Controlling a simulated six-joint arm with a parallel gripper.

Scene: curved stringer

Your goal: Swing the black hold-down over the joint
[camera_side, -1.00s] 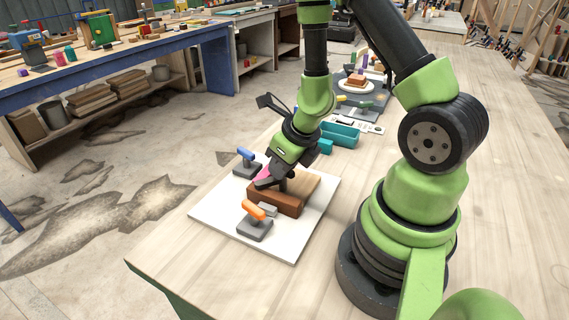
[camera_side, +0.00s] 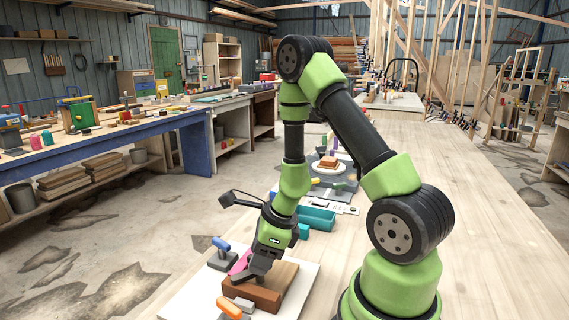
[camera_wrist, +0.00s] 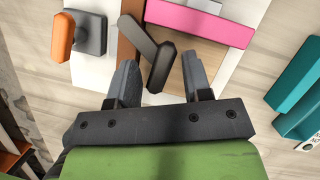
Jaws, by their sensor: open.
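The black hold-down (camera_wrist: 160,66) shows in the wrist view as a dark bar with a thicker rounded end. It lies slantwise between the two fingers of my gripper (camera_wrist: 160,80), which are open, with gaps visible. In the side view my gripper (camera_side: 256,272) is low over the wooden work, and I cannot separate the hold-down from its dark fingers there. The work has a brown front piece (camera_side: 252,294) and a tan top (camera_side: 285,274). A pink strip (camera_wrist: 200,22) lies across it, partly hidden in the side view (camera_side: 240,263). The joint itself is not clear.
A blue-handled clamp (camera_side: 221,252) and an orange-handled clamp (camera_side: 230,308) flank the work on the white board (camera_side: 306,283). The orange one also shows in the wrist view (camera_wrist: 62,38).

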